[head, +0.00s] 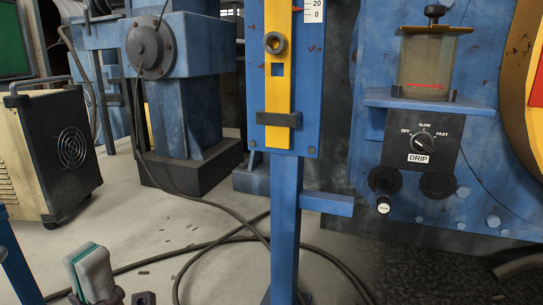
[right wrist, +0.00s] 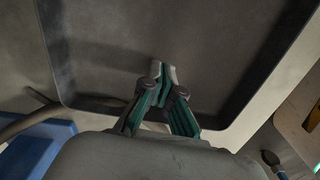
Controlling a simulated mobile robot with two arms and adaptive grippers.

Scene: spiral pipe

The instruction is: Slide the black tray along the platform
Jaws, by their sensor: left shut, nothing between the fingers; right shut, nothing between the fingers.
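A dark tray (right wrist: 105,50) with a raised rim fills most of the right wrist view. My right gripper (right wrist: 163,72) is shut and empty, with its fingertips over the near part of the tray. I cannot tell whether the fingertips touch it. A paler surface (right wrist: 285,85) shows beyond the tray's right rim; I cannot tell whether it is the platform. My left gripper (head: 88,254) is at the bottom left of the head view, shut and empty. The tray does not show in the head view.
A blue post (head: 285,220) with a scale and yellow slider stands in the middle, a short blue ledge (head: 327,203) at its side. A drip unit (head: 420,145) is at right. A fan box (head: 60,150) stands at left. Black cables (head: 215,240) cross the floor.

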